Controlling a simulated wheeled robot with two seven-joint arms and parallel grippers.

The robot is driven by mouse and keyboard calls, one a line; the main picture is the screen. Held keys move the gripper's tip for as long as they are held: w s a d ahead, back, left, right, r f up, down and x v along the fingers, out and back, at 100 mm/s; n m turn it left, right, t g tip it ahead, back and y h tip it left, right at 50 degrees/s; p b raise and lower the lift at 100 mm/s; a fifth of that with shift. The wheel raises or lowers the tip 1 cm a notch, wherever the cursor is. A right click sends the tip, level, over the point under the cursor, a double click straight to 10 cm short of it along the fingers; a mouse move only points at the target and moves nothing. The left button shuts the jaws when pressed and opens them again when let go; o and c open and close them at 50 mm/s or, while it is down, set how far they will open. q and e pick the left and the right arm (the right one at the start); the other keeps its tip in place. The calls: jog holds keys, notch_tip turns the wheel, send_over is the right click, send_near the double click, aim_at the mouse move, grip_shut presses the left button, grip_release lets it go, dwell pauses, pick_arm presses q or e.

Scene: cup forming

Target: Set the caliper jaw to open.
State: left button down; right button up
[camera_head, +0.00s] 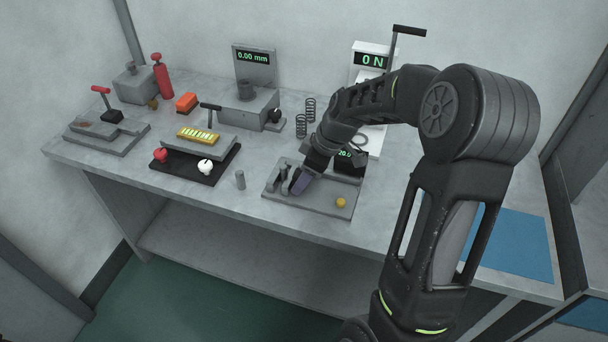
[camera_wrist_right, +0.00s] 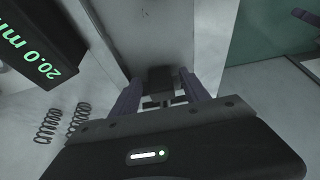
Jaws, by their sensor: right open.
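The caliper is a grey plate (camera_head: 312,204) at the table's front edge, with a dark readout (camera_head: 349,163) showing about 20.0. Upright grey jaw pieces (camera_head: 284,170) stand on its left part. My right gripper (camera_head: 296,186) is over the plate beside these pieces, its purple fingers pointing down. In the right wrist view, the fingers of my right gripper (camera_wrist_right: 159,92) are apart, with a dark block (camera_wrist_right: 160,77) between them. I cannot tell whether they touch it. The readout (camera_wrist_right: 40,50) shows 20.0 mm there. My arm hides part of the caliper. My left gripper is not in view.
A yellow knob (camera_head: 341,202) is on the plate's right front. A small grey cylinder (camera_head: 240,180) stands to the left. Two springs (camera_head: 305,117) and a force gauge (camera_head: 371,60) stand behind. A black-based fixture (camera_head: 196,170) is further left. A blue mat (camera_head: 514,243) lies at the right.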

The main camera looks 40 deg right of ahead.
grip_shut()
dwell(0.6)
dwell(0.8)
